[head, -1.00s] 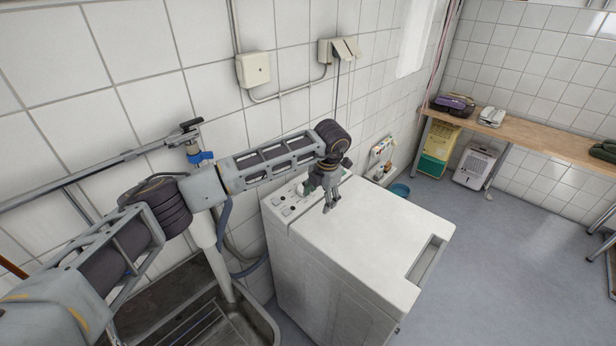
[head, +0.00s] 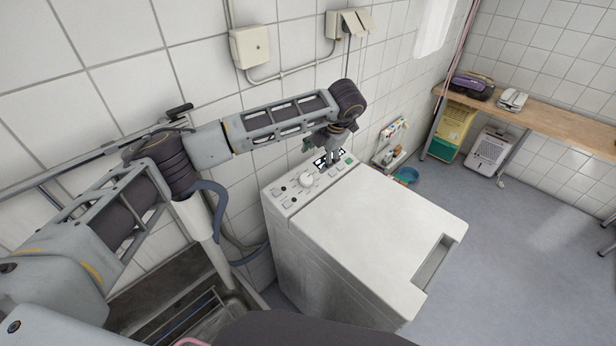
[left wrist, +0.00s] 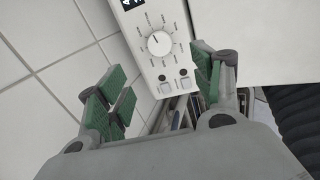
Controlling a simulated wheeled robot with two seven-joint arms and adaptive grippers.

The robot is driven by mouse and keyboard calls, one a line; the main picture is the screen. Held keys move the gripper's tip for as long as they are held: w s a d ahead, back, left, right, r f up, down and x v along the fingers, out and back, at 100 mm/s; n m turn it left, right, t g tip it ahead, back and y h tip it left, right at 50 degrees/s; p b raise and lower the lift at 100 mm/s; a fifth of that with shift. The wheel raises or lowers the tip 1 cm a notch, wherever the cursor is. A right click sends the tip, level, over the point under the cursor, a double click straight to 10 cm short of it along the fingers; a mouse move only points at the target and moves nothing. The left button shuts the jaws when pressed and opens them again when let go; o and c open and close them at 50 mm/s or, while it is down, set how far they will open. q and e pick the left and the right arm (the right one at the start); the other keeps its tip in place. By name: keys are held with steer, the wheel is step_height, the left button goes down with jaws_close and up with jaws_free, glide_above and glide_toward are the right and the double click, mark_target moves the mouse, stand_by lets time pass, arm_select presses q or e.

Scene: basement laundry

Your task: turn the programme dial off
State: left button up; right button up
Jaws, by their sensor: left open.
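The white programme dial (head: 306,180) sits on the control panel (head: 290,194) along the back edge of the white top-loading washing machine (head: 375,225). In the left wrist view the round dial (left wrist: 159,43) has a dark pointer line and printed marks around it. My left gripper (head: 329,160) is over the panel's far end, near the dark display, apart from the dial. In the left wrist view the green-padded fingers of my left gripper (left wrist: 155,95) are spread with nothing between them, and the dial shows beyond the gap. My right gripper is not in view.
A metal sink (head: 190,310) stands left of the machine, with a blue-grey hose (head: 222,215) beside it. Tiled wall rises behind the panel. A small shelf with bottles (head: 390,150) and a wooden bench (head: 560,122) are to the right.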

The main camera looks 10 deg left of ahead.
mark_target(307, 179)
arm_select(q)
steer(key=p+x, duration=0.2)
steer(key=x, duration=1)
steer(key=shift+w+a+f, duration=0.1)
steer(key=shift+f, duration=0.25)
steer(key=shift+w+a+f, duration=0.1)
steer(key=shift+a+f, duration=0.05)
steer(key=shift+f, duration=0.45)
steer(key=c, duration=1)
steer(key=shift+c, duration=0.2)
